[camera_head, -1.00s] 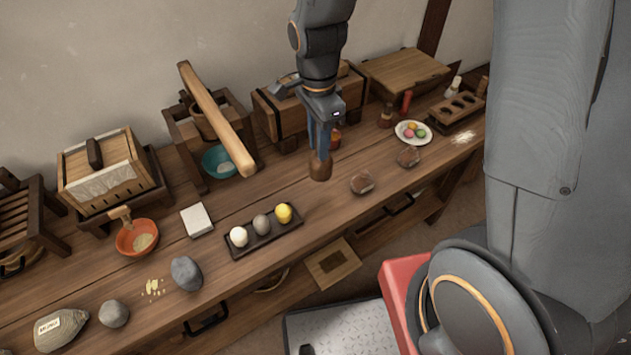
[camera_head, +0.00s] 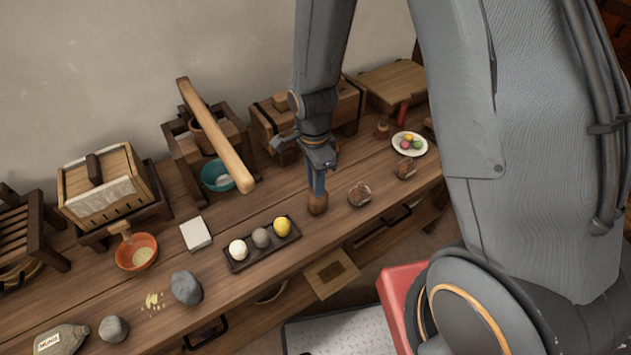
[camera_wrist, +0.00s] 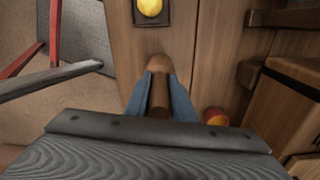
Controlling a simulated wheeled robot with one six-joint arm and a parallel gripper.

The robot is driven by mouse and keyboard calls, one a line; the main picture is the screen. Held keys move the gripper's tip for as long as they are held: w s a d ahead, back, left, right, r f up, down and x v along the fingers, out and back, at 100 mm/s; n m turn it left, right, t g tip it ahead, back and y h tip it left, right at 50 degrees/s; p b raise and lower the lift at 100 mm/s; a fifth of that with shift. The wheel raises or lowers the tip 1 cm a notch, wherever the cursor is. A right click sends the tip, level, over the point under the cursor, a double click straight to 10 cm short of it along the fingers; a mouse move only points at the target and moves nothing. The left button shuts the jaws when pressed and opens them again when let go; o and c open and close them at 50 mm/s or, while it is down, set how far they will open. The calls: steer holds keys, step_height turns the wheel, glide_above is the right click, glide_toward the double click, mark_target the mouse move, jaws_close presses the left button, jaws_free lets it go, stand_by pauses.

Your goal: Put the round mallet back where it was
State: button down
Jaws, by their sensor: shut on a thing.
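The round mallet (camera_head: 317,205) is brown wood with a rounded head. My gripper (camera_head: 318,184) points down and is shut on it, with the head hanging below the fingers. The head is at or just above the bench top; I cannot tell if it touches. In the wrist view the mallet (camera_wrist: 160,88) sits upright between the two blue fingers of my gripper (camera_wrist: 161,98). The fingers hide part of its handle.
A dark tray (camera_head: 236,266) with a white, a grey and a yellow ball lies left of the mallet. A brown lump (camera_head: 360,194) is close on the right. A wooden press box (camera_head: 350,105) stands behind. A red-topped item (camera_wrist: 215,117) shows near the fingers.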

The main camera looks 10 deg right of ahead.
steer(key=shift+f, duration=0.4)
steer(key=shift+f, duration=0.15)
steer(key=c, duration=1.5)
jaws_free()
step_height(320, 180, up, 12)
steer(key=shift+r+b, duration=0.15)
steer(key=shift+b, duration=0.95)
steer(key=shift+s+d+r+n+t, duration=0.2)
steer(key=shift+s+d+r+n, duration=0.35)
steer(key=shift+s+d+n, duration=1.5)
steer(key=shift+s+d+r+n+t, duration=0.2)
steer(key=shift+s+d+r+n, duration=0.7)
steer(key=shift+n, duration=2.2)
steer(key=shift+s+d+r+n+t, duration=0.25)
steer(key=shift+s+d+n, duration=0.85)
steer(key=shift+d+n, duration=1.1)
steer(key=shift+a+n, duration=0.35)
steer(key=shift+a, duration=0.05)
